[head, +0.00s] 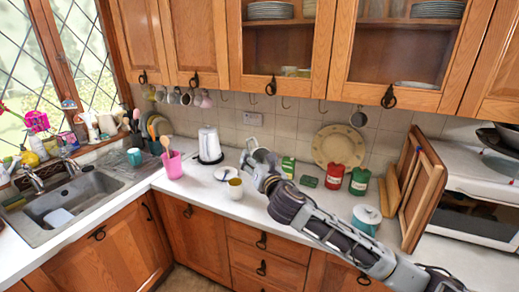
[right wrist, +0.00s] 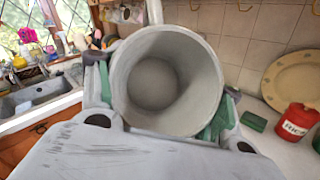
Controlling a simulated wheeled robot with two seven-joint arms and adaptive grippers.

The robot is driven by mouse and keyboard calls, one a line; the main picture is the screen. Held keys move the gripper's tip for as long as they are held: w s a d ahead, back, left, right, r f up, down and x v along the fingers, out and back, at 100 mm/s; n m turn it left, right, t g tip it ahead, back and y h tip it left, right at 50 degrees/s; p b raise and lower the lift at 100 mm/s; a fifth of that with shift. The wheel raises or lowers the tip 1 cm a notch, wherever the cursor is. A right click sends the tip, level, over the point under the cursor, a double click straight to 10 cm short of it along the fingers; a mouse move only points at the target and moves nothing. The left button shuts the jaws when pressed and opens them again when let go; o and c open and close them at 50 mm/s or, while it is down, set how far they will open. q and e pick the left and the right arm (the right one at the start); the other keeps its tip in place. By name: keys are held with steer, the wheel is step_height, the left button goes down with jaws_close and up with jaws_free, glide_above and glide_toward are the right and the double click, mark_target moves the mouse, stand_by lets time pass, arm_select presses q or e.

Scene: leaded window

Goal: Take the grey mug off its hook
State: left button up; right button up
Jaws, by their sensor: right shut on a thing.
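My right gripper (head: 264,160) reaches in over the counter, below the row of hooks under the wall cupboards. It is shut on the grey mug (right wrist: 165,85), whose open mouth faces the camera in the right wrist view. The green finger pads press on both sides of the mug, and its handle (right wrist: 154,12) points up. In the head view the mug is small and mostly hidden by the gripper. It appears to be below the hooks and apart from them. My left gripper is not in view.
Several mugs (head: 174,97) hang at the left of the hook row; another mug (head: 358,118) hangs at the right. A yellow-lined mug (head: 235,189) stands near the counter front.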

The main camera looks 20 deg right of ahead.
steer(key=s+a+f, duration=0.1)
steer(key=s+f, duration=0.2)
steer(key=f, duration=0.4)
steer(key=s+a+f, duration=0.1)
steer(key=s+f, duration=0.2)
steer(key=f, duration=0.4)
steer(key=s+a+f+y+p, duration=0.1)
steer(key=s+f, duration=0.3)
steer(key=f, duration=0.3)
steer(key=shift+f+n, duration=0.3)
steer(key=shift+s+f, duration=0.15)
steer(key=shift+d, duration=0.1)
